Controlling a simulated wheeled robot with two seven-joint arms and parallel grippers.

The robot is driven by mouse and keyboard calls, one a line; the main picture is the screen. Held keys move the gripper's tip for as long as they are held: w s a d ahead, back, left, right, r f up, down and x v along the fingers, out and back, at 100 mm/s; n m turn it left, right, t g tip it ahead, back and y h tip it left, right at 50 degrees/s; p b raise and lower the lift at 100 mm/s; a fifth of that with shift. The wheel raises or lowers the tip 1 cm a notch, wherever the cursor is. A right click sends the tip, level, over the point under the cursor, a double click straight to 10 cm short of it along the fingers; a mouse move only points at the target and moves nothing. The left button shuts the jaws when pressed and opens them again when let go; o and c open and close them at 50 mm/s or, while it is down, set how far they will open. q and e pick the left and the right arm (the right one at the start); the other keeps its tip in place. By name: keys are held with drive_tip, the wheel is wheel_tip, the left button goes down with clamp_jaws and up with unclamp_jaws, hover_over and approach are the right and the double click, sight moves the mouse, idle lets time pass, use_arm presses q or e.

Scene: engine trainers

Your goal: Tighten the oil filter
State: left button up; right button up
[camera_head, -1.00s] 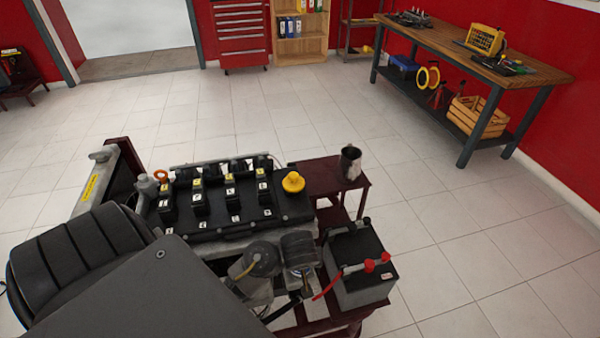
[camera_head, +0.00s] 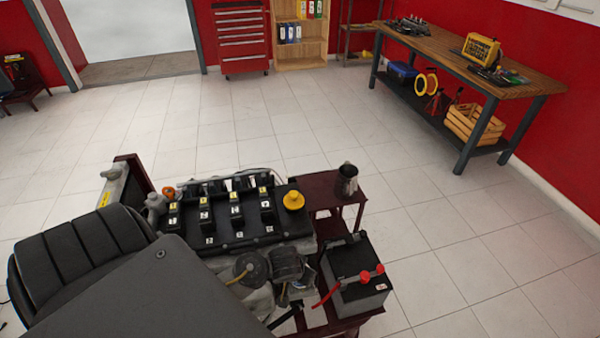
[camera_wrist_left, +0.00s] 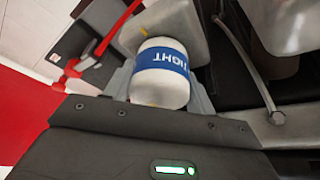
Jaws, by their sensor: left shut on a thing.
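The oil filter (camera_wrist_left: 160,75) is a white cylinder with a blue band reading "TIGHT", in the middle of the left wrist view. My left gripper (camera_wrist_left: 161,88) is shut on it, with grey fingers on either side of its body. The engine (camera_head: 238,230) stands at the lower middle of the head view, with a black top and a yellow cap (camera_head: 293,200). The filter and my left gripper are hidden in the head view. My right gripper is in neither view.
A battery (camera_head: 352,290) with red clamps stands at the engine's right. A dark red stand (camera_head: 325,190) behind it holds a metal jug (camera_head: 346,179). A workbench (camera_head: 520,88) is at the back right. The tiled floor between is clear.

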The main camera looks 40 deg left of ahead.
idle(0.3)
use_arm(q)
drive_tip(key=o, duration=1)
